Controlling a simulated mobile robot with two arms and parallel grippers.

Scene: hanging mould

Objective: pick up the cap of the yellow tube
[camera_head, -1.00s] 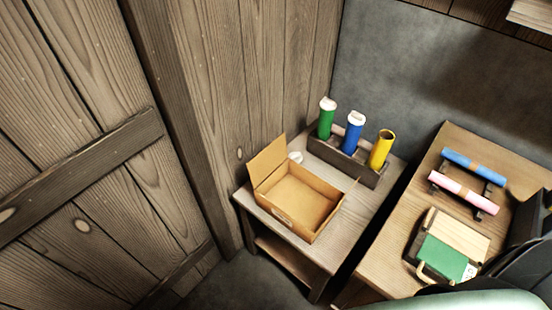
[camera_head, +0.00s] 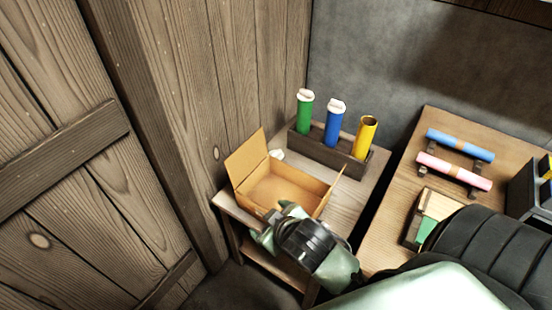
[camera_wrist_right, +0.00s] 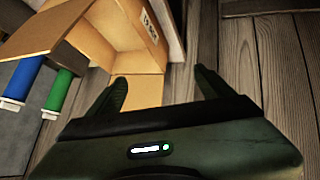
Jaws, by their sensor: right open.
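The yellow tube (camera_head: 364,138) stands uncapped, its top open, in the right end of a dark rack (camera_head: 332,155) on the small wooden table (camera_head: 345,215). A small white piece (camera_head: 277,154), which looks like its cap, lies on the table behind the open cardboard box (camera_head: 276,190), partly hidden by it. My right gripper (camera_head: 272,222) is at the near side of the box, in front of it and apart from the white piece. In the right wrist view, its fingers (camera_wrist_right: 162,85) are spread and empty, with the box beyond them; the white piece does not show. My left gripper is out of view.
Green (camera_head: 305,112) and blue (camera_head: 333,124) tubes with white caps share the rack. The box's raised flap (camera_head: 247,158) stands left of the white piece. A wooden wall borders the left. Another table (camera_head: 405,170) at right holds blue and pink rolls.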

